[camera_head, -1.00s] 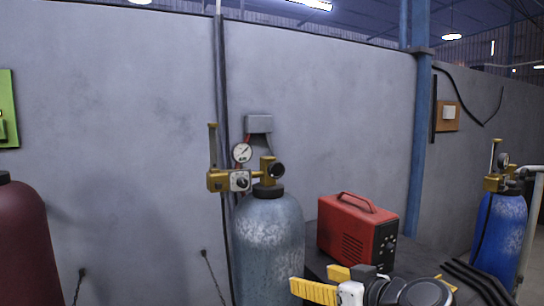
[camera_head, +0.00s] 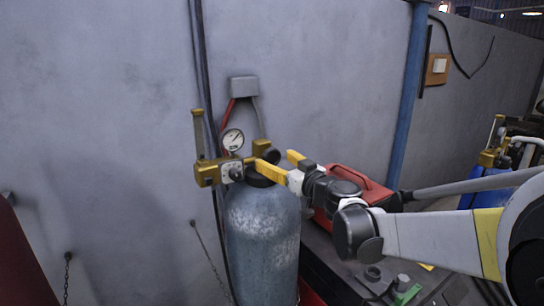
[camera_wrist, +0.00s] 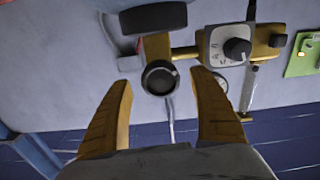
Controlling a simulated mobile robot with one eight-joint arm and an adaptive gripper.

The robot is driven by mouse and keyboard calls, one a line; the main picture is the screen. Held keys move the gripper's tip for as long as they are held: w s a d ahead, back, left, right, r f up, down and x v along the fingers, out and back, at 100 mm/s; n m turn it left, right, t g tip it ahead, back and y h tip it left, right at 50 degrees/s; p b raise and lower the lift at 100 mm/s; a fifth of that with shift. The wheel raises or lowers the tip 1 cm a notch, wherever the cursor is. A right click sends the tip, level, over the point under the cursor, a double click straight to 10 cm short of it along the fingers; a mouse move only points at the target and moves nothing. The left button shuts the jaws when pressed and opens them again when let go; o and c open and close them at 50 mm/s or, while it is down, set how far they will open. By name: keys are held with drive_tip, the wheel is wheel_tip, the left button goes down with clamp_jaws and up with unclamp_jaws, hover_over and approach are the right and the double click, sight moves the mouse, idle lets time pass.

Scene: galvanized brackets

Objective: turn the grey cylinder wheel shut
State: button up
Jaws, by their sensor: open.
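The grey cylinder (camera_head: 262,235) stands upright against the wall with a brass valve on top. Its black round wheel (camera_head: 272,156) faces right, towards my gripper (camera_head: 275,160). My gripper is open, its two yellow fingers reaching in from the right near the wheel. In the wrist view the scene is upside down. The wheel (camera_wrist: 160,77) lies between the tips of my gripper (camera_wrist: 164,85), with gaps at both sides. Contact is not visible.
A brass regulator (camera_head: 208,173) and a gauge (camera_head: 232,139) sit left of the valve. A red machine (camera_head: 360,182) stands behind my arm on a dark table. A blue cylinder (camera_head: 490,184) is at far right, a dark red one (camera_head: 12,255) at far left.

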drive_tip(key=shift+x, duration=1.2)
drive_tip(key=c, duration=1.2)
